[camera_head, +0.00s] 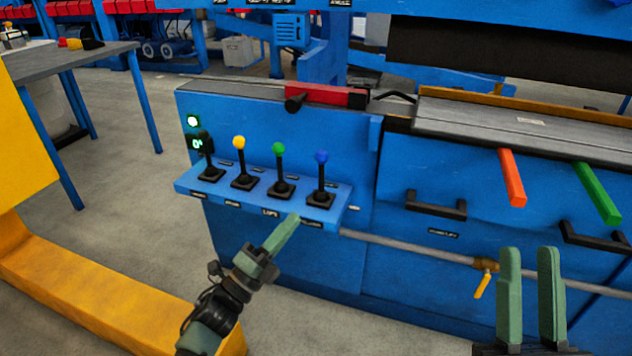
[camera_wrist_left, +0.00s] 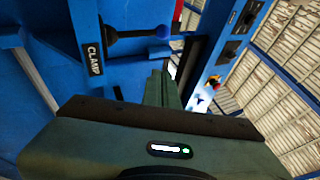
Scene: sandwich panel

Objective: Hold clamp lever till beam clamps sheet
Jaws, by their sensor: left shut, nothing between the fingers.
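The clamp lever (camera_head: 321,175) has a blue knob and stands upright at the right end of a row of levers on a blue shelf. My right gripper (camera_head: 529,254) is open and empty at lower right. A grey flat surface (camera_head: 470,115) lies below a dark beam (camera_head: 480,52), with a gap between.
Black-, yellow- (camera_head: 240,160) and green-knobbed (camera_head: 279,165) levers stand left of the clamp lever. Orange (camera_head: 512,178) and green (camera_head: 597,193) bars project from the machine front. A pipe with a yellow valve handle (camera_head: 482,285) runs below. A yellow frame (camera_head: 90,295) stands at left.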

